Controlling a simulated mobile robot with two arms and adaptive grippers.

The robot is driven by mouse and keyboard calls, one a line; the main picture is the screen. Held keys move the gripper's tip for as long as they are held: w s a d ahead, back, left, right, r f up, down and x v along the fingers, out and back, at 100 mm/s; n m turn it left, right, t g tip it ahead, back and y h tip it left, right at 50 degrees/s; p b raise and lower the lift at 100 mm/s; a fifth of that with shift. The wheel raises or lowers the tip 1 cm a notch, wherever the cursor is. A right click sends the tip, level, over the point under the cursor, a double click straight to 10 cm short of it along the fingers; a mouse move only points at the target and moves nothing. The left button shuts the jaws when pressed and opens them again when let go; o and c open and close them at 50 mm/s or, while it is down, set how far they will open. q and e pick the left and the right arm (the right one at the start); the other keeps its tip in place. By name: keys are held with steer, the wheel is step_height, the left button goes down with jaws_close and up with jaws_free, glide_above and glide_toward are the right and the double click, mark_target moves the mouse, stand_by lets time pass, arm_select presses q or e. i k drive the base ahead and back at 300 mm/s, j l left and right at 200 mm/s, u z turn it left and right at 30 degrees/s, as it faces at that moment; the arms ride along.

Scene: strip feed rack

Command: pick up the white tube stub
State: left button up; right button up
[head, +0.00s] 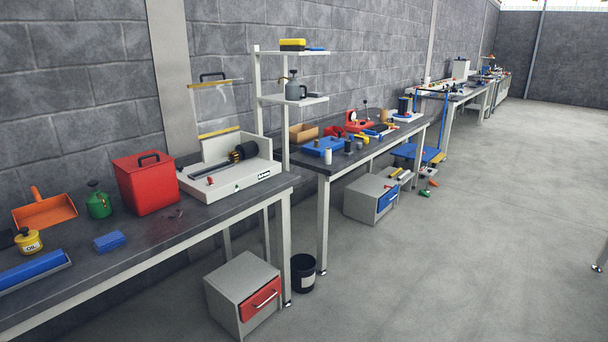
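A small white upright cylinder (328,156) stands at the front left of the second workbench (345,162) in the head view. It may be the white tube stub, but it is too small to tell. It is beside a blue tray (322,147) and a small dark cylinder (348,146). Neither of my grippers shows in the head view.
The near workbench (130,258) carries a red box (146,184), a white machine (228,180) and a blue block (109,241). A grey cabinet with a red drawer (243,290) and a black bin (302,273) stand on the floor. The floor to the right (480,260) is clear.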

mark_target(328, 151)
steer(key=i+z, duration=0.15)
steer(key=i, duration=0.5)
steer(key=i+j+z, duration=0.1)
steer(key=i, duration=0.5)
steer(key=i+j+z, duration=0.15)
steer(key=i, duration=0.45)
steer(key=j, duration=0.1)
